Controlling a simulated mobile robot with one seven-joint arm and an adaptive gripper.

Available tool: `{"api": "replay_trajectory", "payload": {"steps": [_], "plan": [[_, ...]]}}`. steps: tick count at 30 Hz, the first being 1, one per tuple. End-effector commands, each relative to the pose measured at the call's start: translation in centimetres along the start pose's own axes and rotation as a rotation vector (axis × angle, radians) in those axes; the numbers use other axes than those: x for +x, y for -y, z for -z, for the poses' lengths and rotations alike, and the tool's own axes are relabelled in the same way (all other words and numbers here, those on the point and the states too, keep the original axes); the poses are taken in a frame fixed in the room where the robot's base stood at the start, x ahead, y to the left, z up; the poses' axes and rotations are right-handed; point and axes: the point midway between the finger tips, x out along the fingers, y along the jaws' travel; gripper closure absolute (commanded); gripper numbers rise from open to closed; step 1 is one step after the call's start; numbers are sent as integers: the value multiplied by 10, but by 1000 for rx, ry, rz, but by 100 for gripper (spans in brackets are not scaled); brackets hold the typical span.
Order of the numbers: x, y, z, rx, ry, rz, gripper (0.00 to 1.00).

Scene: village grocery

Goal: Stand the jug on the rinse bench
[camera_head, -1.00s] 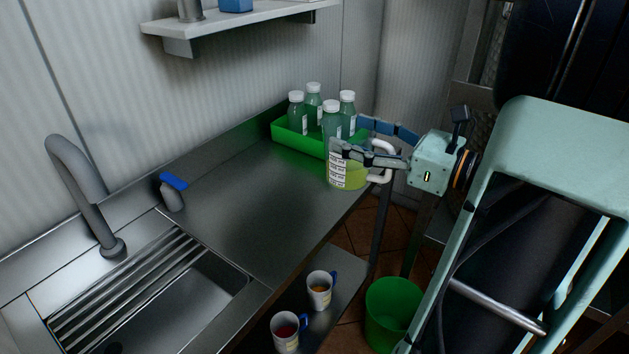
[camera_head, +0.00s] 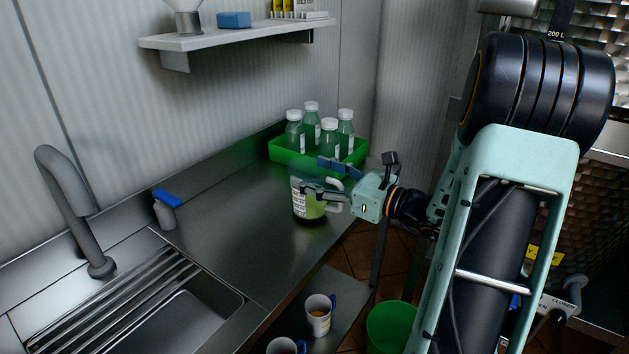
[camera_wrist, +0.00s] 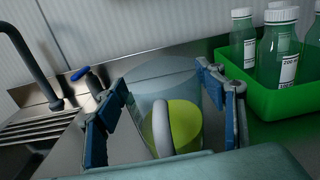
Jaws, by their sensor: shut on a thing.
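The jug (camera_head: 309,205) is clear, with a pale handle, a printed white label and yellow-green liquid inside. It is upright over the front right part of the steel rinse bench (camera_head: 228,215), in front of the green crate. I cannot tell whether its base touches the steel. My gripper (camera_head: 318,177) is shut on the jug from the right. In the wrist view the jug (camera_wrist: 183,82) sits between my two blue-padded fingers (camera_wrist: 165,105), its handle towards me.
A green crate (camera_head: 278,153) of capped bottles stands at the bench's back right. Mugs (camera_head: 319,316) stand on a lower shelf; a green bucket (camera_head: 388,328) is below. Mid-bench is clear.

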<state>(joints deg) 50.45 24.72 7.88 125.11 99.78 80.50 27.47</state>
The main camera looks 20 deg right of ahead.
Motion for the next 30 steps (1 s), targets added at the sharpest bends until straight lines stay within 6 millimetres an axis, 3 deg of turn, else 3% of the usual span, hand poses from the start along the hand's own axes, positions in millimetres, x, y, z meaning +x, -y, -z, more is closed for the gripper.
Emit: {"api": "replay_trajectory", "payload": {"steps": [2, 13, 14, 15, 18, 30], "plan": [[0, 0, 10, 1, 3, 0, 92], [0, -1, 13, -1, 3, -1, 92], [0, -1, 13, -1, 1, 0, 34], [0, -1, 13, -1, 1, 0, 30], [0, -1, 13, -1, 1, -1, 19], [-6, 0, 10, -1, 0, 1, 19]]}}
